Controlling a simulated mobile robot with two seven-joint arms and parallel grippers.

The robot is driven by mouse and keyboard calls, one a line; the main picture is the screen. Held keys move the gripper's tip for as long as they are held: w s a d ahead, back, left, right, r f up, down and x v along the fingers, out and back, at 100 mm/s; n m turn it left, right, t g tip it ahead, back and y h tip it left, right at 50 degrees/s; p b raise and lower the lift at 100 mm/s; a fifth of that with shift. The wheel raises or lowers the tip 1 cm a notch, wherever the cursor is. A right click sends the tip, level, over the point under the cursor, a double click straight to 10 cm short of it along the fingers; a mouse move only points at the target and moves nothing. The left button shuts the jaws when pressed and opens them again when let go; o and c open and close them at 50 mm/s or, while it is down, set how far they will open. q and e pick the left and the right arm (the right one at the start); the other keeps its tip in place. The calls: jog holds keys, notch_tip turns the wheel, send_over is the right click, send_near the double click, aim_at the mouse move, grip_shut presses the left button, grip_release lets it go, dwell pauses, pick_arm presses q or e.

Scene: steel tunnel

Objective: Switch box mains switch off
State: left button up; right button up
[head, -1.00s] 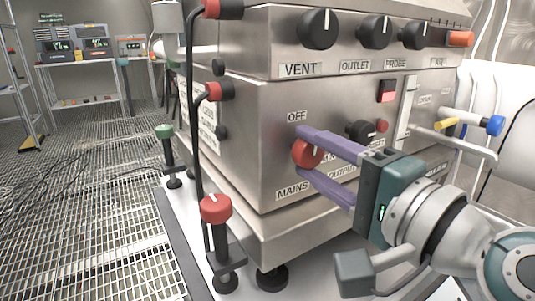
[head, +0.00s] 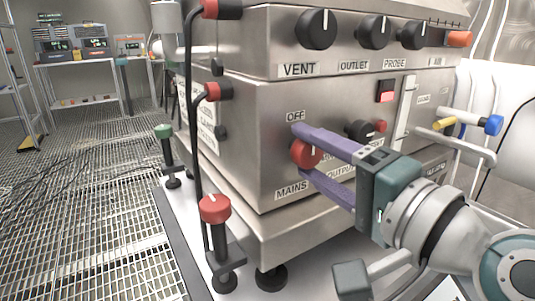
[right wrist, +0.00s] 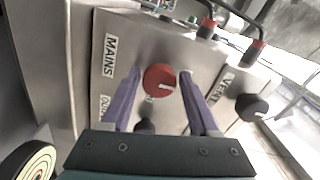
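The mains switch (head: 306,153) is a round red knob with a white mark on the front of the steel switch box (head: 250,150). The "MAINS" label (head: 291,188) is below it and the "OFF" label (head: 295,116) above it. In the head view the white mark points up, slightly right. My right gripper (head: 299,150) is open, its purple fingers above and below the knob. In the right wrist view the knob (right wrist: 159,80) sits between the fingertips (right wrist: 160,74), with gaps visible on both sides. My left gripper is out of view.
Black vent (head: 316,29), outlet and probe knobs line the upper panel. A red rocker switch (head: 386,91) and another black knob (head: 360,131) are right of the mains switch. A red-topped valve (head: 214,208) stands at the box's left front corner. Mesh floor lies left.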

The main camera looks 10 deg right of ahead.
jog(key=shift+o, duration=1.3)
jog(key=v, duration=1)
jog(key=shift+b, duration=0.35)
